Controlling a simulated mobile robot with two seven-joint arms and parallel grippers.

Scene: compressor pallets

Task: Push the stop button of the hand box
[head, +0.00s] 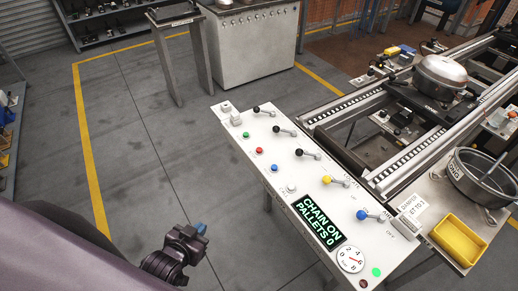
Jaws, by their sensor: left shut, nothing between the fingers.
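A long white control panel (300,205) stands right of centre in the head view. No label in view clearly names a hand box, and I cannot tell which part is its stop button. Down the panel's left side are a green button (246,135), a red button (259,150), a blue button (274,168) and a whitish knob (291,188). Another red spot (363,284) and a green one (376,272) sit at its near end. My left gripper (201,230), dark with a blue tip, is shut and empty over the floor, left of the panel and apart from it. My right gripper is out of view.
A conveyor (365,100) and yellow tray (459,240) lie right. The floor left is clear.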

